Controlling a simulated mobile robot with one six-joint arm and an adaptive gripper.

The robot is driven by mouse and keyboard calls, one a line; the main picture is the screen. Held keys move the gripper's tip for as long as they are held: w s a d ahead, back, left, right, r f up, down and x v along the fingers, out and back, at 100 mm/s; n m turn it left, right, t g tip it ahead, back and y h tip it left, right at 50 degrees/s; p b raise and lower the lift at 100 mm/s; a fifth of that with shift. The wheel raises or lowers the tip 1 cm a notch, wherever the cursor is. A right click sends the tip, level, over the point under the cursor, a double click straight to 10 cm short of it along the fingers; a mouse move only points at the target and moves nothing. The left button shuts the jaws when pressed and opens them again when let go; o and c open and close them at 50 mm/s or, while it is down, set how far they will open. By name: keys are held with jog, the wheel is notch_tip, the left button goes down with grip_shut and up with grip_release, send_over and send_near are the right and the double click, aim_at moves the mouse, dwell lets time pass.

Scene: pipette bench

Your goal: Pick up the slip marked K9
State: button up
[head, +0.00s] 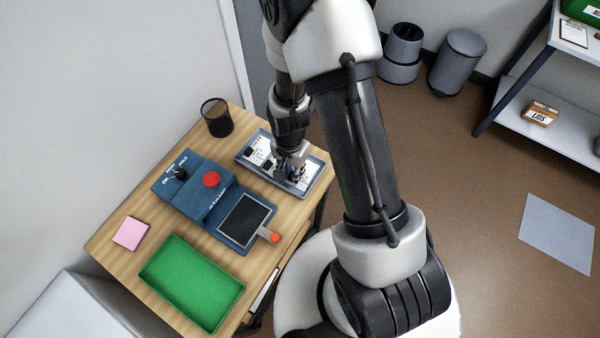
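A shallow grey-blue tray (268,179) lies at the back right of the wooden table. White slips with dark markings (257,149) lie in it. The markings are too small to read, so I cannot tell which slip is K9. My gripper (291,174) points down over the right half of the tray, low and close to the slips. It hides part of the tray and what lies beneath. I cannot tell whether its fingers are apart, touch a slip or hold one.
A blue stamping machine (200,200) with a red button (211,180) and a dark plate (244,219) stands left of the tray. A green tray (190,282), a pink pad (131,233) and a black mesh cup (217,117) are also on the table.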

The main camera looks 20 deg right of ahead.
grip_shut()
jog(key=shift+r, duration=0.15)
